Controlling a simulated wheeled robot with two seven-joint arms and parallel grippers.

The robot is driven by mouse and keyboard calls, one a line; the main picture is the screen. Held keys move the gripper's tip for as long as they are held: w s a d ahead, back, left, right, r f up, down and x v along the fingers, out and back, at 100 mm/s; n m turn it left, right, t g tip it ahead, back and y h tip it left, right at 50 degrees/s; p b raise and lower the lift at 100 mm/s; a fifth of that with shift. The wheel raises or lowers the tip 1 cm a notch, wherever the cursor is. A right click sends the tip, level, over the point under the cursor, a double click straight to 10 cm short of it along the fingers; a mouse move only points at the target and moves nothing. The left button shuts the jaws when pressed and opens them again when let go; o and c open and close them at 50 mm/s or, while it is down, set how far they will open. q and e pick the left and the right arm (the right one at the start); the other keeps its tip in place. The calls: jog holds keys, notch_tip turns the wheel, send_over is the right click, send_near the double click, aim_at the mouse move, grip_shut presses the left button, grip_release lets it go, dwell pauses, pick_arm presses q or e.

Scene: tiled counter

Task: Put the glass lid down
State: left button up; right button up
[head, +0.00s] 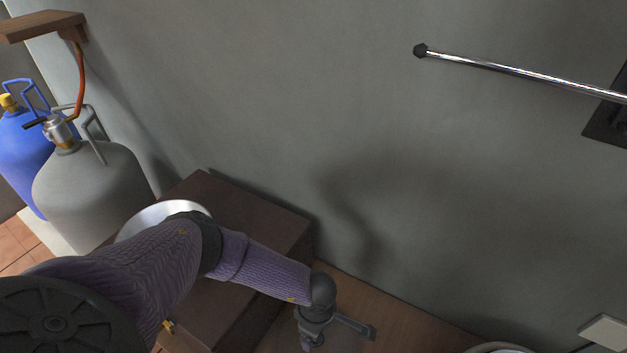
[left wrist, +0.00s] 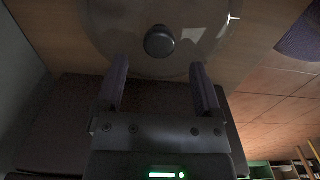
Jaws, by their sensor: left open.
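The glass lid (left wrist: 195,52) is a clear round disc with a dark round knob (left wrist: 160,41), at the top of the left wrist view. It appears to lie flat over a brown wooden surface. My left gripper (left wrist: 159,66) is open, its two purple-grey fingers apart. The knob shows just beyond the fingertips, between their lines, and nothing is gripped. In the head view my left arm reaches in from the left, and its wrist end is at the bottom centre. The lid cannot be made out clearly there. My right gripper is not in view.
A dark brown box (head: 265,215) with a pale round dish (head: 150,219) on it stands under my arm. Grey (head: 92,190) and blue (head: 20,140) gas cylinders stand at left. A metal bar (head: 520,72) is on the grey wall. A pale block (head: 605,332) is at lower right.

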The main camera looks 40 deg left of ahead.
pick_arm(q)
jog(key=shift+r+p, duration=0.35)
jog(key=shift+r, duration=0.55)
notch_tip(320, 180, up, 5)
jog(key=p, duration=0.3)
jog(key=shift+r+p, duration=0.2)
jog(key=shift+p, duration=0.15)
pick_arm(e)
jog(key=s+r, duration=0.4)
pick_arm(q)
jog(key=shift+s, duration=0.1)
